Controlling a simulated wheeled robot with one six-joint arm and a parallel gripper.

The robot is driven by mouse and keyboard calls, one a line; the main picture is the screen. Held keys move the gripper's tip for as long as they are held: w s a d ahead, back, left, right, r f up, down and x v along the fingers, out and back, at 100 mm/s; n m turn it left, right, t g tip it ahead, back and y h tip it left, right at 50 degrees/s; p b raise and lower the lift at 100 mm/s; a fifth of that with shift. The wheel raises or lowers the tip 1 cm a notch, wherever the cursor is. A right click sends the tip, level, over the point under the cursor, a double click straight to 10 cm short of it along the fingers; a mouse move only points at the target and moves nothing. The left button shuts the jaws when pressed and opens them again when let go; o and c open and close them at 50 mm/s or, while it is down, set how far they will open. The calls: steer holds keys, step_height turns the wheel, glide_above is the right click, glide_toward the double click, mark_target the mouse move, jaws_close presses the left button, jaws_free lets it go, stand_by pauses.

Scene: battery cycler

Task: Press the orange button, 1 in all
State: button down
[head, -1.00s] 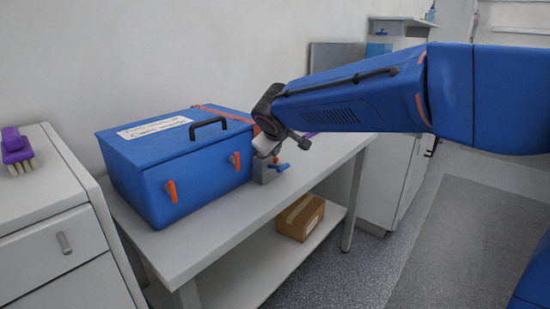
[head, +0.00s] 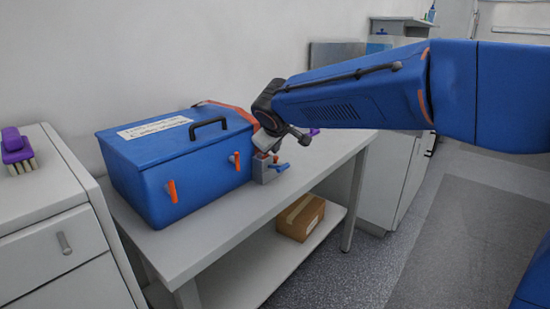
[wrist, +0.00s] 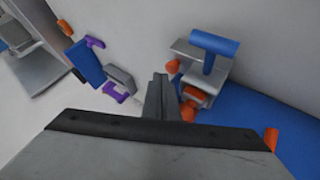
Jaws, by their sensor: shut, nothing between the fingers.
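A small grey box (head: 265,174) with a blue lever (head: 280,167) stands on the bench beside the blue case. In the wrist view the box (wrist: 217,71) and its blue T-shaped lever (wrist: 214,43) are right of the fingers. Several orange parts show on or by the box there, one at its near corner (wrist: 172,66) and one lower down (wrist: 194,94); I cannot tell which is the orange button. My gripper (head: 266,144) is shut and empty, just above the box. Its fingertips (wrist: 160,78) point down close beside the orange parts; contact cannot be told.
The blue case (head: 180,170) with a black handle and orange latches stands left of the box. A purple brush (head: 17,150) lies on the left cabinet. A cardboard carton (head: 300,217) sits on the lower shelf. Purple and blue items (wrist: 85,62) lie left of my fingers.

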steer(key=shift+r, duration=0.25)
step_height(320, 180, up, 5)
stand_by(0.8)
stand_by(0.4)
